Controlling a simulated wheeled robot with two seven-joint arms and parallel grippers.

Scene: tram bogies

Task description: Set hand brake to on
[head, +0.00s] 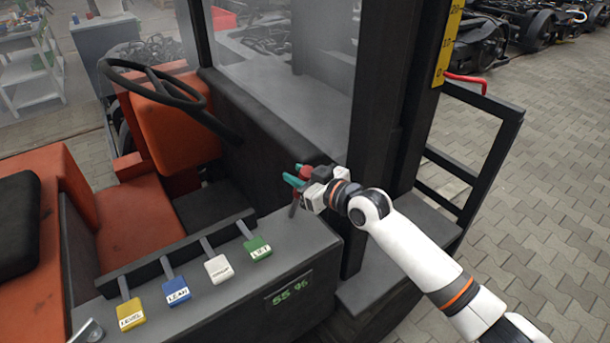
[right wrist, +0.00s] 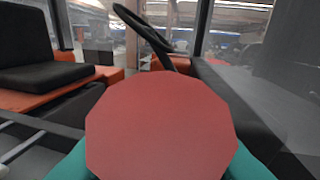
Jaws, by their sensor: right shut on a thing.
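The hand brake lever has a red knob (head: 304,172) on a dark stem at the right end of the grey console, beside the black pillar. My right gripper (head: 296,175) reaches in from the right and is shut on this knob, with its teal fingertips on either side. In the right wrist view the red knob (right wrist: 160,130) fills the lower middle, between teal fingers at the bottom corners, and hides what lies behind it. The stem is partly hidden by the gripper.
Yellow (head: 131,314), blue (head: 176,291), white (head: 219,269) and green (head: 257,248) labelled levers stand along the console. A display (head: 289,289) reads 55 %. A black rail (head: 497,150) stands right.

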